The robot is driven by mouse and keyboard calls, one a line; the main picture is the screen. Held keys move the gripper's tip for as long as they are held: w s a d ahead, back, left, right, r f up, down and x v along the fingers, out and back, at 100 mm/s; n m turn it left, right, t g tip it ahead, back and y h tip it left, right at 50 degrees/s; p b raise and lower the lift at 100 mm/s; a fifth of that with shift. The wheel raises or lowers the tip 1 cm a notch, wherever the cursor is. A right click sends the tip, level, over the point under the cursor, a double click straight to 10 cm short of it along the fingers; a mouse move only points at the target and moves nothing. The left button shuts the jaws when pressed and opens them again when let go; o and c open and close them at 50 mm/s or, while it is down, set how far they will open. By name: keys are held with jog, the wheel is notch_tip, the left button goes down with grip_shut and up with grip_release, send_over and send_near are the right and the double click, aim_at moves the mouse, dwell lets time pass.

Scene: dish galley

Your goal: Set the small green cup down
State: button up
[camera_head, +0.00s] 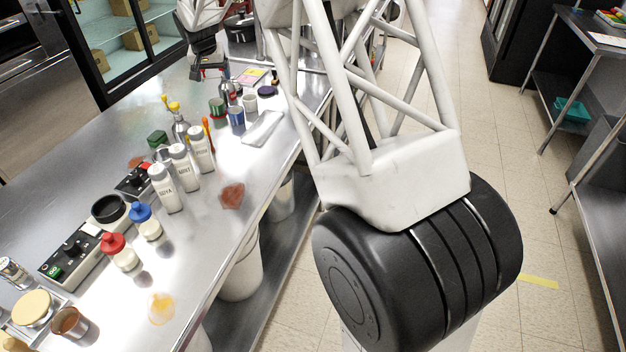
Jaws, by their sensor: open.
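The small green cup (217,107) stands on the metal counter (262,170), toward its far end, beside a blue cup (236,117). It appears upright, with a reddish patch at its base. My gripper (209,76) is open and empty. It shows above and behind the green cup in the picture, apart from it. The fingertips are small and dark in this view.
A white cup (250,103) and a dark round dish (267,91) stand right of the green cup. A metal bottle (181,131) and labelled white shakers (184,166) stand nearer. A folded cloth (262,129) lies by the right edge.

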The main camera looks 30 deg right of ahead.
jog(key=s+d+r+n, duration=0.1)
jog(key=s+r, duration=0.3)
jog(key=s, duration=0.5)
jog(key=s+d+r, duration=0.1)
jog(key=s+r, duration=0.3)
jog(key=s, duration=0.6)
jog(key=s+d+r+n, duration=0.1)
jog(key=s+r, duration=0.3)
jog(key=s, duration=0.5)
jog(key=s+f+n, duration=0.1)
jog(key=s+f, duration=0.1)
jog(key=s, duration=1.5)
jog(key=s+d+f+y, duration=0.1)
jog(key=s+f, duration=0.2)
jog(key=s, duration=1.3)
jog(key=shift+s+d+f+n+g, duration=0.2)
jog(key=shift+s+d+n+g, duration=0.1)
jog(key=shift+s+n, duration=0.1)
